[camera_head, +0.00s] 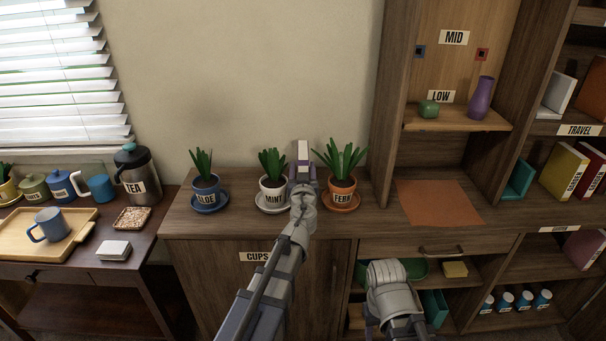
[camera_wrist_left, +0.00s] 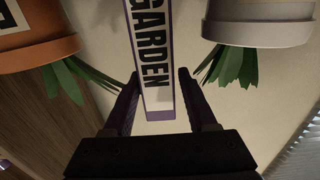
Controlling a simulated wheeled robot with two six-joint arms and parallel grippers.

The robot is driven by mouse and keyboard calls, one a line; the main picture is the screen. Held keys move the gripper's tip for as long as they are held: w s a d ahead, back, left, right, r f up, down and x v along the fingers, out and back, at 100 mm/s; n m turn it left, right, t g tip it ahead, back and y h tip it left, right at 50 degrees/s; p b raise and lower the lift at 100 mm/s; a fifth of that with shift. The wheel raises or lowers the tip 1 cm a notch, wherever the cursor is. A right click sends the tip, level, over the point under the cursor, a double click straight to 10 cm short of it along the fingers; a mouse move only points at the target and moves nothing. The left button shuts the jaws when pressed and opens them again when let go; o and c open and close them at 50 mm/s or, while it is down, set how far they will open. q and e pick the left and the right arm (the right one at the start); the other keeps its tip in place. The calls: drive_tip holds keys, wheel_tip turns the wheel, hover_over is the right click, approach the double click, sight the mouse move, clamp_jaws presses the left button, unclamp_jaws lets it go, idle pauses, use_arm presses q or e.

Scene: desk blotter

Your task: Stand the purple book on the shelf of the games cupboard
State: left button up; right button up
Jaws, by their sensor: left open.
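The purple book (camera_head: 303,150) stands upright on the cabinet top between the mint and fern pots, partly hidden by my left gripper. In the left wrist view its spine (camera_wrist_left: 155,45) reads GARDEN on a white label with purple edges. No label naming a games cupboard is readable.
The mint pot (camera_head: 273,187) and fern pot (camera_head: 342,190) flank the left gripper closely; the aloe pot (camera_head: 206,188) stands further left. Shelves on the right hold a purple vase (camera_head: 480,98), a green object (camera_head: 429,109) and books. An orange mat (camera_head: 438,202) lies clear.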

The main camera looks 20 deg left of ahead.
use_arm(q)
drive_tip(key=x, duration=0.4)
drive_tip(key=shift+w+r, duration=0.2)
drive_tip(key=shift+w, duration=0.1)
clamp_jaws()
idle(1.1)
